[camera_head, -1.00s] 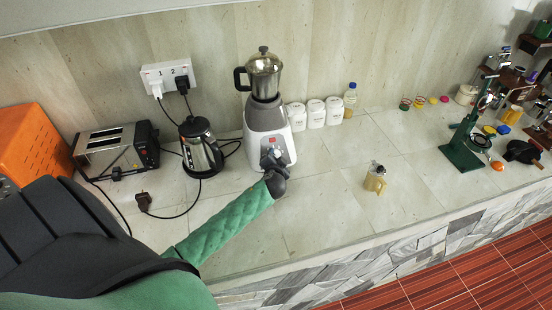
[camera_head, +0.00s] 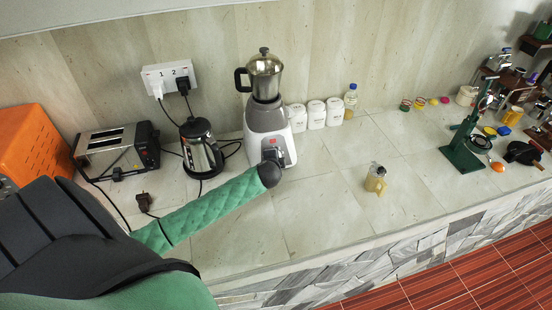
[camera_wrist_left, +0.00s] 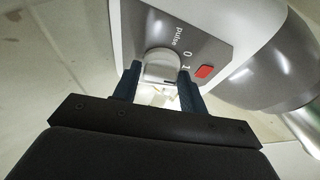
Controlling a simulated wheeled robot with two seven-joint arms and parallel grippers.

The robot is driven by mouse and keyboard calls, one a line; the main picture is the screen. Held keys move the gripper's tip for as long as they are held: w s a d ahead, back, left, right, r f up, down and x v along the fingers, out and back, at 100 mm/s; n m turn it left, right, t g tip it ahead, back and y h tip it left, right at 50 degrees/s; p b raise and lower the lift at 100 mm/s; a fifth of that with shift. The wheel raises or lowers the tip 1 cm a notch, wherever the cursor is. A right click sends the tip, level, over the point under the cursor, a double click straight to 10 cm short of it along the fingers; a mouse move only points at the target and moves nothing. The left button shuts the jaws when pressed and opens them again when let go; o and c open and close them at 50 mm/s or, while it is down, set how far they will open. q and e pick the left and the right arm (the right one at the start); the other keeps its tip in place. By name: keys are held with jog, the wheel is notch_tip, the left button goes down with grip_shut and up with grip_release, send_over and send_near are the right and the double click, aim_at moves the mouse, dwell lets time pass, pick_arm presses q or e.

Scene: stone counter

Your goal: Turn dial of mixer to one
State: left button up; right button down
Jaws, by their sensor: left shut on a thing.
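The mixer (camera_head: 266,120) stands upright on the counter, with a grey and white base and a steel jar on top. Its dial (camera_wrist_left: 160,62) shows in the left wrist view on a grey panel marked "pulse", 0 and 1. My left gripper (camera_wrist_left: 160,76) has one finger on each side of the dial and is shut on it. The dial's exact pointing is hard to tell. In the head view my left wrist partly hides the front of the mixer, and the left gripper (camera_head: 272,158) is small there. My right gripper is not in view.
A red button (camera_wrist_left: 204,71) sits beside the dial. A kettle (camera_head: 201,150) and a toaster (camera_head: 112,150) stand left of the mixer. White canisters (camera_head: 316,114) stand close on its right. A small jar (camera_head: 375,179) stands farther right, with bare counter between.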

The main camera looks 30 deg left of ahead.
pick_arm(q)
jog(key=shift+d, duration=0.1)
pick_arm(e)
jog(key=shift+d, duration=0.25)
pick_arm(q)
jog(key=o, duration=0.8)
jog(key=shift+o, duration=0.2)
jog(key=shift+s, duration=0.1)
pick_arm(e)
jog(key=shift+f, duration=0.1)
pick_arm(q)
jog(key=b+v, duration=0.3)
jog(key=v, duration=0.4)
jog(key=shift+s+r+b, duration=0.25)
jog(key=shift+b, duration=0.15)
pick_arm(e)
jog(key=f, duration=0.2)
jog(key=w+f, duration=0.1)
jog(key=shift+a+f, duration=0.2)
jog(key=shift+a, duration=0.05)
pick_arm(q)
jog(key=shift+d, duration=0.1)
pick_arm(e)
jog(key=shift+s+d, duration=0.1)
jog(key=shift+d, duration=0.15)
